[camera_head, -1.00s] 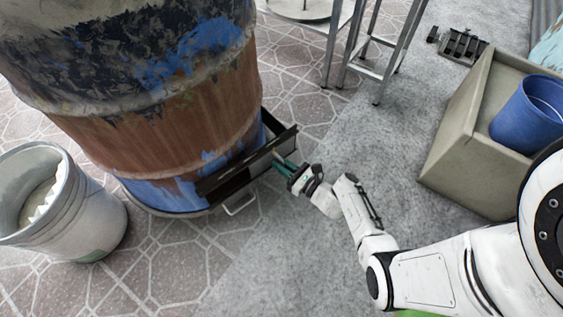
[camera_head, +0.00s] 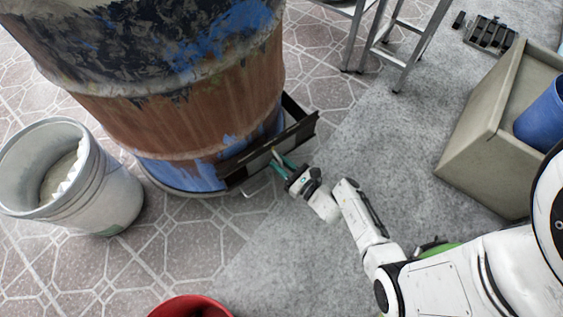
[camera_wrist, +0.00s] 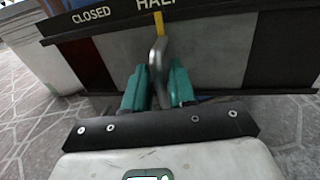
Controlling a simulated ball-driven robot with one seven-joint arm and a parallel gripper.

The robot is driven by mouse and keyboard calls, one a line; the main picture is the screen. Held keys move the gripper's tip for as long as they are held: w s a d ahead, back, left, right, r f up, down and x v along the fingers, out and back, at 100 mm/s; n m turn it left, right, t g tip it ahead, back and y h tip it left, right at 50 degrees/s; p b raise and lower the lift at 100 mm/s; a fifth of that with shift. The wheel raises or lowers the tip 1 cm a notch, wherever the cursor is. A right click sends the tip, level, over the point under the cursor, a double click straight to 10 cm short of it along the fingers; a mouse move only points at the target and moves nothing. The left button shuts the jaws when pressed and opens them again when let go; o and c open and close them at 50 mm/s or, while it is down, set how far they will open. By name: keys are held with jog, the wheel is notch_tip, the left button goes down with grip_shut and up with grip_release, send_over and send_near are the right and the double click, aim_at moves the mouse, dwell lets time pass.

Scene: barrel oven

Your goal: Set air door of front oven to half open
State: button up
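The front oven is a worn, rust-brown and blue barrel (camera_head: 190,125). Its air door (camera_head: 262,160) is a grey plate in a dark frame at the barrel's base. In the wrist view the door plate (camera_wrist: 215,55) sits under a dark rail (camera_wrist: 205,17) lettered CLOSED and, partly cut off, HALF. The door's metal handle (camera_wrist: 158,58) lines up with the yellow mark under HALF. A dark reddish gap shows left of the plate.
A white bucket (camera_head: 115,190) stands left of the barrel. A red bucket (camera_head: 190,307) is at the bottom edge. A beige crate (camera_head: 475,150) holding a blue bucket (camera_head: 543,115) stands right. A metal stand (camera_head: 405,55) is behind.

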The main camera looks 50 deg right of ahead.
jog(key=shift+o, duration=0.4)
jog(key=shift+s, duration=0.1)
jog(key=s+p, duration=0.2)
jog(key=s, duration=0.8)
jog(key=shift+s+a+p, duration=0.3)
jog(key=shift+a+p, duration=0.05)
